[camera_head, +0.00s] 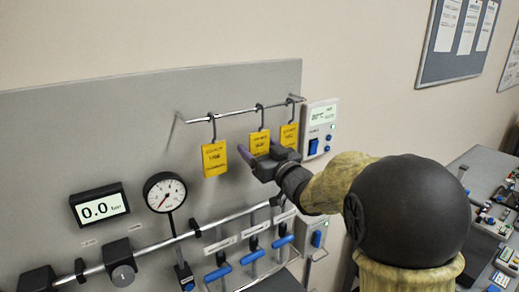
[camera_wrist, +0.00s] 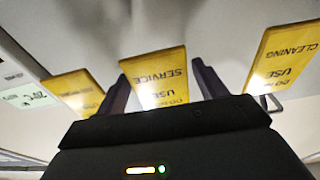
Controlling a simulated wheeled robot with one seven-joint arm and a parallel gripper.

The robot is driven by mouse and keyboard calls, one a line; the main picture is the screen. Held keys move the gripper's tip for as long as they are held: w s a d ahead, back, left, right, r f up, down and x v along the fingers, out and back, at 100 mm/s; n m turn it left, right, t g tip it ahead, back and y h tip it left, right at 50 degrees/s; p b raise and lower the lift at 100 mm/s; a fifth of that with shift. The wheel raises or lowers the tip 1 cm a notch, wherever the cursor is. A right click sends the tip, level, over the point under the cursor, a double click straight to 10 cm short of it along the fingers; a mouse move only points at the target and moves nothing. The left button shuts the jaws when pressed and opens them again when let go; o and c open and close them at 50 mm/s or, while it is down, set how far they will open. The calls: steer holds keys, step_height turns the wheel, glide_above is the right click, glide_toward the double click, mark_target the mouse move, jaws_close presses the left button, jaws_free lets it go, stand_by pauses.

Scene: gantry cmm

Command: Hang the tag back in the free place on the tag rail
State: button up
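The tag rail (camera_head: 236,112) is a thin metal bar on the grey panel. Three yellow tags hang from it on hooks: a left tag (camera_head: 215,159), a middle tag (camera_head: 260,138) and a right tag (camera_head: 289,136). A wider bare stretch of rail lies between the left and middle tags. My gripper (camera_head: 262,155) is at the lower part of the middle tag. In the wrist view, its two dark fingers (camera_wrist: 162,90) stand apart, with the "SERVICE" middle tag (camera_wrist: 158,75) showing between them and gaps at both sides. The middle tag's lower edge is partly hidden by my gripper.
A white display box (camera_head: 320,127) is mounted just right of the rail. Below are a pressure gauge (camera_head: 165,192), a 0.0 bar display (camera_head: 99,206) and a pipe with blue-handled valves (camera_head: 218,272). The panel above the rail is clear.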

steer(key=shift+o, duration=0.5)
steer(key=shift+s+d+f+b, duration=0.2)
steer(key=shift+s+d+b, duration=0.1)
steer(key=shift+s+b, duration=0.1)
steer(key=b+v, duration=0.6)
steer(key=v, duration=1)
steer(key=shift+s+b, duration=0.2)
steer(key=shift+b, duration=0.1)
